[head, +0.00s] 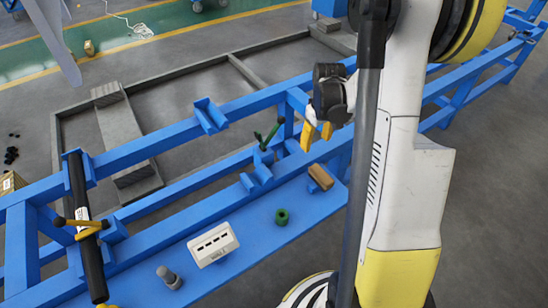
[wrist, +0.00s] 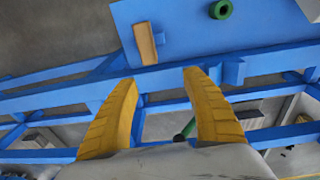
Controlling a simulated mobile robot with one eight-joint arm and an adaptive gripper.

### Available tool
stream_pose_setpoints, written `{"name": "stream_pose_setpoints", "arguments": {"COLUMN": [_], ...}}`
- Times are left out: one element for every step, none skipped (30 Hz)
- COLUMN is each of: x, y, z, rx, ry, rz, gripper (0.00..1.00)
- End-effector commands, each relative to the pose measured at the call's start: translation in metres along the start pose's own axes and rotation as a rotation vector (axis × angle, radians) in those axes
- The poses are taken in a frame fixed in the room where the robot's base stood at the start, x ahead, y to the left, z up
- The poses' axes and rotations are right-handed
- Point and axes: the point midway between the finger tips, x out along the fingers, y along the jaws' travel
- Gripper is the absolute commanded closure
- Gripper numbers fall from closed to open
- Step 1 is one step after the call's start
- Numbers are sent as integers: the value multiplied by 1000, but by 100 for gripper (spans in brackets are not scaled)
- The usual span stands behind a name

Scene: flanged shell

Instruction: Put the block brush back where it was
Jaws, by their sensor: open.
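The block brush (head: 321,177) appears to be the brown wooden block on the blue shelf plate (head: 255,238), near its far right end, against a blue bracket. It also shows in the wrist view (wrist: 145,43), at the top and beyond my fingertips. My gripper (head: 317,133) is open, with its two yellow fingers pointing down above the blue frame. In the wrist view the gap between the fingers (wrist: 164,78) is empty, and a blue rail passes behind it. The brush is apart from both fingers. Its underside is hidden.
A green ring (head: 281,216), a white slotted box (head: 213,244) and a grey cylinder (head: 168,277) stand on the plate. A green-handled tool (head: 268,136) sits by the rails near my gripper. A black roller (head: 80,195) crosses the frame at left. Bare plate lies around the ring.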

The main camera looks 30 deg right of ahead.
Motion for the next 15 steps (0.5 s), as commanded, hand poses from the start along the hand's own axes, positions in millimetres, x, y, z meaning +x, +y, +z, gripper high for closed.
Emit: {"name": "stream_pose_setpoints", "arguments": {"x": [-26,-40,-59,-72,-85,-100,-112,-122,-135,-144,-153,-163,-170,-176,-183], "y": [-20,-31,-45,-56,-67,-82,-92,-103,-118,-128,-139,-153,-162,-172,-184], "z": [-2,-4,-5,-5,-4,-2,0,4,8,12,18,25,30,36,44], "rx": [-4,-2,3,6,8,12,16,19,23,26,29,33,37,40,44], "ry": [27,48,74,94,115,143,164,186,215,237,259,288,311,333,362], "rz": [12,21,30,36,42,48,51,54,56,57,56,55,52,50,44], "gripper": [43,43,43,43,43,43,43,43,43,43,43,43,43,43,43]}}
